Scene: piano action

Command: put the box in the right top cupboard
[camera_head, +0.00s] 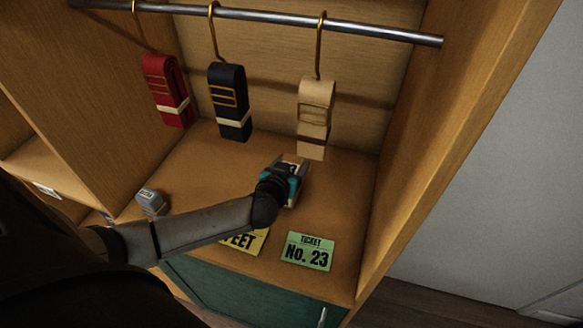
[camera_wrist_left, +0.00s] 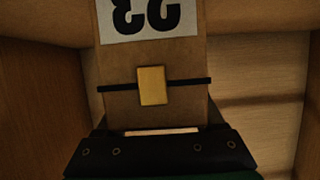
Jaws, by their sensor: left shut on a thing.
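My left gripper (camera_head: 290,168) reaches into the wooden cupboard (camera_head: 350,215), low over its floor and in front of the hanging bundles. In the left wrist view, a brown box (camera_wrist_left: 120,98) with a black band, a gold clasp and a white label reading 23, upside down, stands out from my shut left gripper. In the head view the gripper and arm mostly hide what it holds; only a small pale part shows at the fingertips. I cannot tell whether the box touches the floor. My right gripper is not in view.
A metal rail (camera_head: 270,17) carries hanging red (camera_head: 166,90), navy (camera_head: 229,102) and cream (camera_head: 315,118) bundles. A small grey block (camera_head: 151,200) sits at left. A yellow card (camera_head: 252,241) and green ticket No. 23 (camera_head: 308,251) are at the front, above a green panel (camera_head: 240,297).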

